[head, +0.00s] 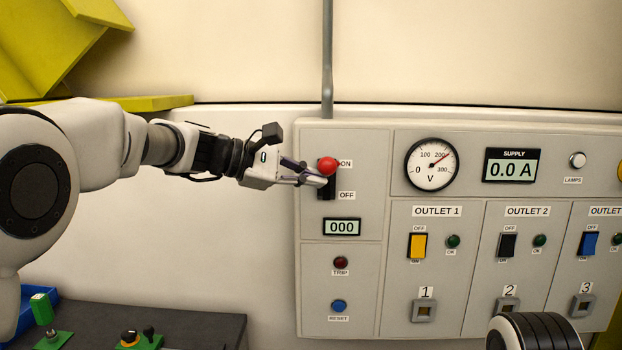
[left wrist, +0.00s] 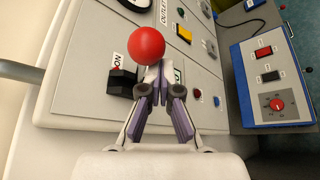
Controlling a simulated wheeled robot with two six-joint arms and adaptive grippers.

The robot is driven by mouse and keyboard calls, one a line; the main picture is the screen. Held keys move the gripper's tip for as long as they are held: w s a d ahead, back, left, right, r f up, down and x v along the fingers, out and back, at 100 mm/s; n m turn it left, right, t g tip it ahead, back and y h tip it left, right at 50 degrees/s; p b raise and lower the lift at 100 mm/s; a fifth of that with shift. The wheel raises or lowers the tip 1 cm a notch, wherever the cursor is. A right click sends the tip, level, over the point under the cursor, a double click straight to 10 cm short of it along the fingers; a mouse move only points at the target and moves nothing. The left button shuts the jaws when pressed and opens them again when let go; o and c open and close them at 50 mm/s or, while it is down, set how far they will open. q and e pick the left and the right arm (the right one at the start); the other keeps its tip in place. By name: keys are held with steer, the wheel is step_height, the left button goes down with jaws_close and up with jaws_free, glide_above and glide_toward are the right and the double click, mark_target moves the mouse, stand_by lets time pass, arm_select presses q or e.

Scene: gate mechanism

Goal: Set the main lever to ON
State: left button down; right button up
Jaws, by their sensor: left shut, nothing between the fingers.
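The main lever has a red ball knob (head: 327,166) on a black base (head: 326,191), at the upper left of the grey panel. The knob is level with the ON label (head: 345,163), above the OFF label (head: 347,195). My left gripper (head: 320,180) is shut and empty, with its fingertips right by the knob's lower side. In the left wrist view the knob (left wrist: 146,45) stands just beyond the closed fingertips (left wrist: 160,85). I cannot tell whether they touch. The lever's stem is mostly hidden. My right gripper is not in view.
The panel also holds a voltage dial (head: 432,164), a supply display (head: 512,166) reading 0.0 A, a counter (head: 342,227) reading 000, and outlet switches. A dark table (head: 150,322) with small devices stands at lower left. A blue-edged control box (left wrist: 270,80) shows in the left wrist view.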

arm_select(q)
steer(key=shift+r, duration=0.15)
step_height(320, 180, down, 4)
steer(key=a+b, duration=0.1)
steer(key=b, duration=0.2)
steer(key=a+r+b, duration=0.1)
steer(key=a+r, duration=0.3)
steer(key=a, duration=0.4)
steer(key=shift+a+r, duration=0.2)
steer(key=shift+r, duration=0.05)
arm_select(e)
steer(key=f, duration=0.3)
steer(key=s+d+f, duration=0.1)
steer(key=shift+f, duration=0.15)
arm_select(q)
steer(key=shift+a, duration=0.15)
